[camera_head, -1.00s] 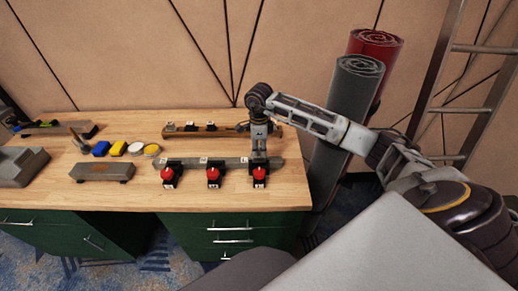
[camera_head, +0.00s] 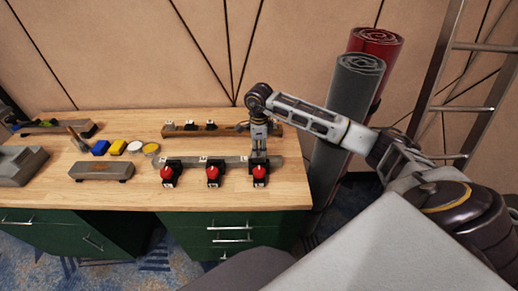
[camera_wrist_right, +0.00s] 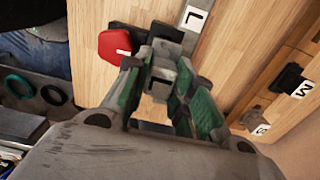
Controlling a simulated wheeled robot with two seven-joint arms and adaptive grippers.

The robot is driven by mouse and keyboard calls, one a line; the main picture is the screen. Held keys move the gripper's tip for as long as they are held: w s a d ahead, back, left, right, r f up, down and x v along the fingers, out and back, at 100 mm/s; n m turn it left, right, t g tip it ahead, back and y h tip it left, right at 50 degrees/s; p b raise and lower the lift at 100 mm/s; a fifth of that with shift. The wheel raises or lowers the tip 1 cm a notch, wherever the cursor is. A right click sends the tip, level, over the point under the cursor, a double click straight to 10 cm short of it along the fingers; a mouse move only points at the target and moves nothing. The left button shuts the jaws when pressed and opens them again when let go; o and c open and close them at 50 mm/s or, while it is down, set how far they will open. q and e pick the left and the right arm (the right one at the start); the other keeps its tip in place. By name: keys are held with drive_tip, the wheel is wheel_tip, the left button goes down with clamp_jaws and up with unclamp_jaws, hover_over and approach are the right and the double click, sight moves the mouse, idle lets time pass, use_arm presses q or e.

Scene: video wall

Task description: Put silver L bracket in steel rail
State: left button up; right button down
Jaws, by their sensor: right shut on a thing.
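The steel rail (camera_head: 228,162) is a grey bar lying near the front of the wooden workbench. Its white L label (camera_wrist_right: 195,18) shows in the right wrist view. My right gripper (camera_head: 259,154) reaches down over the right part of this rail. In the right wrist view its green-padded fingers (camera_wrist_right: 165,98) are shut on the silver L bracket (camera_wrist_right: 161,76), a small grey piece with an L label. The bracket is over or at the rail; I cannot tell whether it is seated. In the head view the gripper hides it. My left gripper is not in view.
Red-knobbed black clamps (camera_head: 213,174) stand along the rail's front. A wooden rail (camera_head: 204,131) with small dark pieces lies behind. A grey block (camera_head: 101,171), yellow and blue items and tins are to the left. Rolled mats (camera_head: 348,115) stand beside the bench.

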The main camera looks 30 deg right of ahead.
drive_tip(key=shift+f, duration=0.35)
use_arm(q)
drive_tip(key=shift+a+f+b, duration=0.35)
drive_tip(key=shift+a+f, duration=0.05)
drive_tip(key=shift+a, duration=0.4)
use_arm(e)
drive_tip(key=shift+f, duration=0.15)
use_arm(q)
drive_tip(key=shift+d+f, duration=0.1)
use_arm(e)
drive_tip(key=shift+f, duration=0.1)
drive_tip(key=shift+f+b, duration=0.25)
drive_tip(key=shift+b, duration=0.05)
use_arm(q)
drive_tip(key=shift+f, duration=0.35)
use_arm(e)
drive_tip(key=shift+f, duration=0.25)
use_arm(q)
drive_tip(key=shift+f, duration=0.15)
use_arm(e)
drive_tip(key=shift+f, duration=0.1)
